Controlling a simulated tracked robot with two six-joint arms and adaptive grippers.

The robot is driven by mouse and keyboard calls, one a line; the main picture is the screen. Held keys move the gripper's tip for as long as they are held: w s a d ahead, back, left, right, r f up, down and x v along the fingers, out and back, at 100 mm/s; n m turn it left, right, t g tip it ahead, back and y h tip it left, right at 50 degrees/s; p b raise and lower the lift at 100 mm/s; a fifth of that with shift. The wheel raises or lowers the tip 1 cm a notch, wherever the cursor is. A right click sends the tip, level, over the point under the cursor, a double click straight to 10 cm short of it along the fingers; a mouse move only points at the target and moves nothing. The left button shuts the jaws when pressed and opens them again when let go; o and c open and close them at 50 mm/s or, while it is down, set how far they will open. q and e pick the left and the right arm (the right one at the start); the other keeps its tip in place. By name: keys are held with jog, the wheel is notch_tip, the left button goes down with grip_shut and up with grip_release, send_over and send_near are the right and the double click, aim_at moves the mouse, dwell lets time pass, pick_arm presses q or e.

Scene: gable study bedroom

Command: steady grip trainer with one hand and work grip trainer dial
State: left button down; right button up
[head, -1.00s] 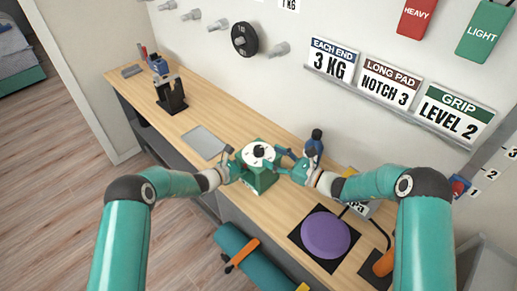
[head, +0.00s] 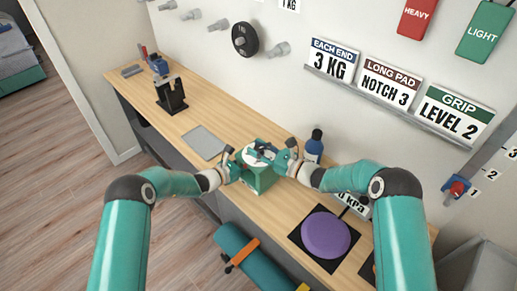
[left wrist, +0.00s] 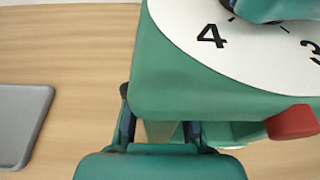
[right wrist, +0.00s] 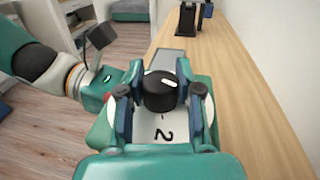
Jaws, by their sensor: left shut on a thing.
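The grip trainer (head: 261,181) is a green block on the wooden bench, with a white numbered dial face on top. My left gripper (head: 237,167) is shut on its left side; the left wrist view shows the green body (left wrist: 190,80), a "4" and part of another numeral, and a red piece (left wrist: 292,122). My right gripper (head: 272,154) is above the dial. In the right wrist view, its open fingers (right wrist: 160,108) stand on either side of the black dial knob (right wrist: 160,93), with small gaps visible. The knob has a white mark; a "2" shows below it.
A grey flat pad (head: 204,142) lies left of the trainer. A blue bottle (head: 314,147) stands close behind my right gripper. A purple disc (head: 325,235) is on the bench at the right. Wall signs (head: 455,113) include "GRIP LEVEL 2".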

grip_shut()
jog(key=shift+a+r+m+t+h, duration=0.1)
jog(key=shift+m+t+h, duration=1.35)
jog(key=shift+t, duration=0.25)
jog(key=shift+m+t+h, duration=0.75)
jog(key=shift+t+h, duration=0.05)
jog(key=shift+h, duration=0.25)
jog(key=o, duration=0.8)
grip_release()
jog(key=v, duration=1.2)
